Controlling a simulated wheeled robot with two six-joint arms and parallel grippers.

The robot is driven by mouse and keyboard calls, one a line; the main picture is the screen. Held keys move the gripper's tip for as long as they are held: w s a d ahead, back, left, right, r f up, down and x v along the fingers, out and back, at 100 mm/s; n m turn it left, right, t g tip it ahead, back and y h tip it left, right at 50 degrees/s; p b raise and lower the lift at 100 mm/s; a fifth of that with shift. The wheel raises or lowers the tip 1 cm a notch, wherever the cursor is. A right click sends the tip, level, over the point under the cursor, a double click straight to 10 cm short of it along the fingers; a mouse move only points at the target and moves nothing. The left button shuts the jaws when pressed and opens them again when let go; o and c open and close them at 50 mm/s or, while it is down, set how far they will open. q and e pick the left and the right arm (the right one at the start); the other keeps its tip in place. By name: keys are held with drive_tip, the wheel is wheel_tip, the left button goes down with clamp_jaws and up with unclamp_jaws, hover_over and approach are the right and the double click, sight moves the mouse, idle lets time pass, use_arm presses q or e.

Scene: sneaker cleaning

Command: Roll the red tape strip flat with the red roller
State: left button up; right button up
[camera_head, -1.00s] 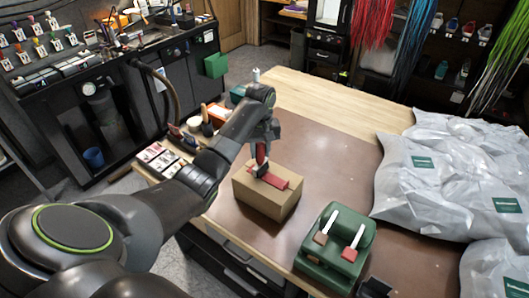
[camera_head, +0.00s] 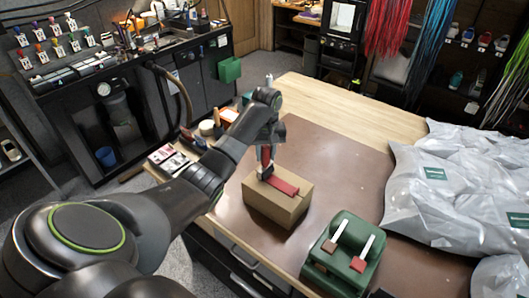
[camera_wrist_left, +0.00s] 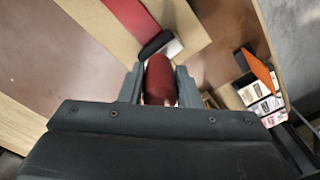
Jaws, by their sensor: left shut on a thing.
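My left gripper (camera_head: 267,140) is shut on the red handle of the roller (camera_head: 265,155), above the cardboard box (camera_head: 278,212). In the left wrist view, the red handle (camera_wrist_left: 160,82) sits between both fingers, with the black roller head (camera_wrist_left: 155,44) beyond it. The red tape strip (camera_head: 283,186) lies along the top of the box and also shows in the left wrist view (camera_wrist_left: 131,14). The roller head is at the strip's far left end. I cannot tell whether it presses on the strip. My right gripper cannot be made out.
A green holder (camera_head: 342,250) with two brushes stands near the box. Silvery bags (camera_head: 435,185) cover the table's right side. Cards (camera_head: 168,158) and small tools lie at the left edge. The brown mat (camera_head: 335,165) is bare behind the box.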

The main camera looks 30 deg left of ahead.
use_arm(q)
drive_tip(key=d, duration=0.9)
drive_tip(key=shift+s+d+f, duration=0.15)
drive_tip(key=shift+s+d, duration=0.15)
drive_tip(key=shift+s, duration=0.15)
idle(0.9)
idle(0.3)
